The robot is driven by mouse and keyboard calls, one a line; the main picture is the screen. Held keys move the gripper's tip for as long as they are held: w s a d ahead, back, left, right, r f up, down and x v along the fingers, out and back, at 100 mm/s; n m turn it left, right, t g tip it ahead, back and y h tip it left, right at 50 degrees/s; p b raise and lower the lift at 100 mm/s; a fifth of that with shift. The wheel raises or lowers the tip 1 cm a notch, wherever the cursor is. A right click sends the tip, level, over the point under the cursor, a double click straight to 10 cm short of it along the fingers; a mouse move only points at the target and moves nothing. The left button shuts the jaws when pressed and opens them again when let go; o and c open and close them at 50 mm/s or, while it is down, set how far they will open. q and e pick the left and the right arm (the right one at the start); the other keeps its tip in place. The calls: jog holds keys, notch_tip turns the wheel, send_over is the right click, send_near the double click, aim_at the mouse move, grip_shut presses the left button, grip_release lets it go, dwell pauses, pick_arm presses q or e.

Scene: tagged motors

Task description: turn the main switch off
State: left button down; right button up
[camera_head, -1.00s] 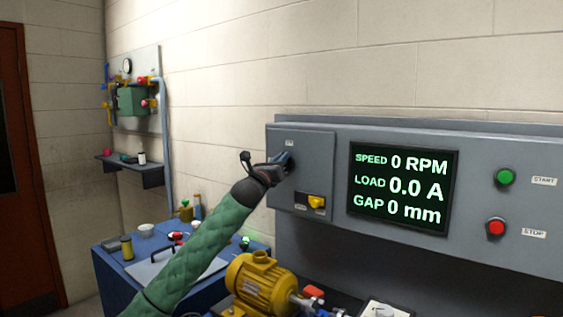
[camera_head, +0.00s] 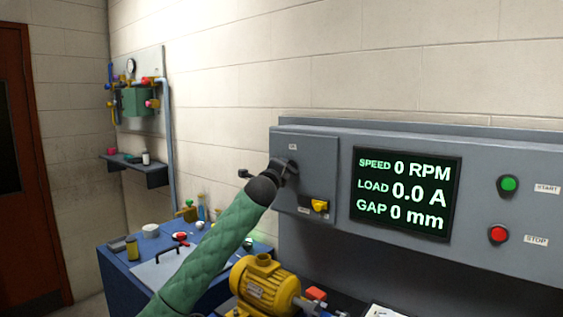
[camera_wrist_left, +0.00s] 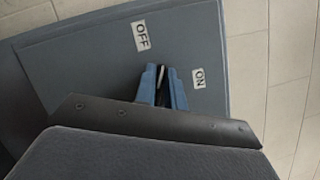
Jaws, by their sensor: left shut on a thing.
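The switch box (camera_head: 298,139) is a grey panel at the left end of the console, left of the display. My left gripper (camera_head: 289,168) is at its upper part, and my wrist hides most of the switch. In the left wrist view the two blue fingers (camera_wrist_left: 164,88) are closed around a thin dark switch handle (camera_wrist_left: 161,78). An OFF label (camera_wrist_left: 141,35) sits beyond the fingertips and an ON label (camera_wrist_left: 198,78) sits to their right. The handle's exact angle is hard to tell. My right gripper is in neither view.
A yellow knob (camera_head: 319,206) sits low on the same box. The display (camera_head: 405,193) reads 0 RPM, 0.0 A, 0 mm. Green (camera_head: 508,184) and red (camera_head: 498,234) buttons are to its right. A yellow motor (camera_head: 264,285) stands below, beside my arm.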

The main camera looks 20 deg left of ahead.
pick_arm(q)
jog(key=shift+f+n+g+p, duration=0.3)
jog(key=shift+n+g+p, duration=0.25)
jog(key=shift+n, duration=0.75)
jog(key=shift+f+n+g+p, duration=0.25)
jog(key=shift+n+g+p, duration=0.3)
jog(key=shift+n, duration=0.75)
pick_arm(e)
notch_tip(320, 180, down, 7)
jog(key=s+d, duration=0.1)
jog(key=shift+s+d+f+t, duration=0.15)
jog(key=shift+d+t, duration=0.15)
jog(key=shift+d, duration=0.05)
pick_arm(q)
jog(key=c, duration=1.5)
grip_release()
jog(key=shift+w+r, duration=0.1)
jog(key=shift+w, duration=0.05)
